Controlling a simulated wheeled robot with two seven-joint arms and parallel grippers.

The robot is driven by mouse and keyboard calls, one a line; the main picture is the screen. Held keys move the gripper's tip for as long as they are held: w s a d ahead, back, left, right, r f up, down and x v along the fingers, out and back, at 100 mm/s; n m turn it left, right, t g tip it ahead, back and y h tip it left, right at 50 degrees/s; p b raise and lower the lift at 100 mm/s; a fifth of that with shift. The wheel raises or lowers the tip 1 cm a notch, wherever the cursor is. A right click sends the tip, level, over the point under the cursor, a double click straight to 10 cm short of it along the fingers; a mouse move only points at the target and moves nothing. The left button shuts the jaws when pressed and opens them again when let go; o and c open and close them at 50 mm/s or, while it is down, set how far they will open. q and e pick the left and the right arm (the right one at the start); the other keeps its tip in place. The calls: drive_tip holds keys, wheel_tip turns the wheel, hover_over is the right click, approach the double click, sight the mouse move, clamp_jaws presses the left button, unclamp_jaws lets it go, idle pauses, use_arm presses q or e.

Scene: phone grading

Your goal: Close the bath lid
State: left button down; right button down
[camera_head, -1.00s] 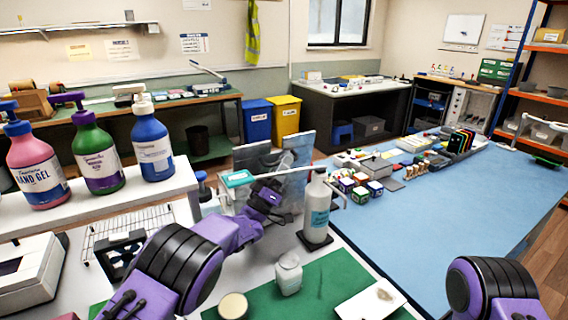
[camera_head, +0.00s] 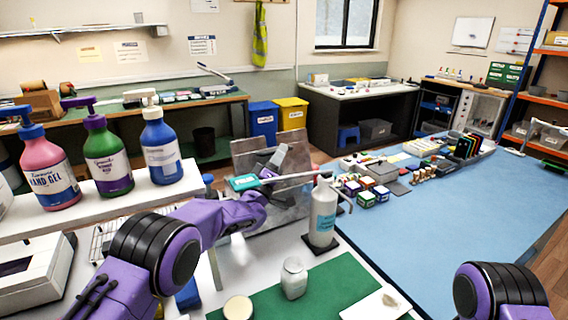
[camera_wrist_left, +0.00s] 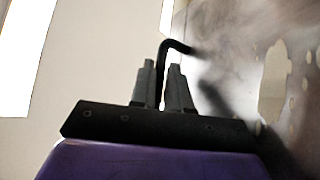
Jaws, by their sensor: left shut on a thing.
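The bath lid (camera_head: 291,206) is a shiny grey metal panel standing steeply raised in the middle of the head view. It also fills the right of the wrist view (camera_wrist_left: 240,65). My left arm reaches across to it, and my left gripper (camera_head: 279,156) is in front of the panel. In the left wrist view, the gripper's fingers (camera_wrist_left: 163,80) are shut on a thin black bent handle (camera_wrist_left: 175,45) beside the metal surface. The bath body is largely hidden behind my arm. My right gripper is out of view; only a right arm link shows.
A pump bottle (camera_head: 322,214) stands close to the lid's right, with a clear jar (camera_head: 293,279) in front on the green mat (camera_head: 335,283). A teal-topped thing (camera_head: 243,182) is beside the lid. Three large pump bottles stand on the white shelf (camera_head: 100,214) at left.

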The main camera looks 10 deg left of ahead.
use_arm(q)
drive_tip(key=c, duration=1.4)
unclamp_jaws()
drive_tip(key=shift+r, duration=0.1)
drive_tip(key=shift+c, duration=0.2)
drive_tip(key=shift+s+d, duration=0.1)
drive_tip(key=b+v, duration=0.2)
drive_tip(key=v, duration=0.5)
drive_tip(key=shift+s, duration=0.2)
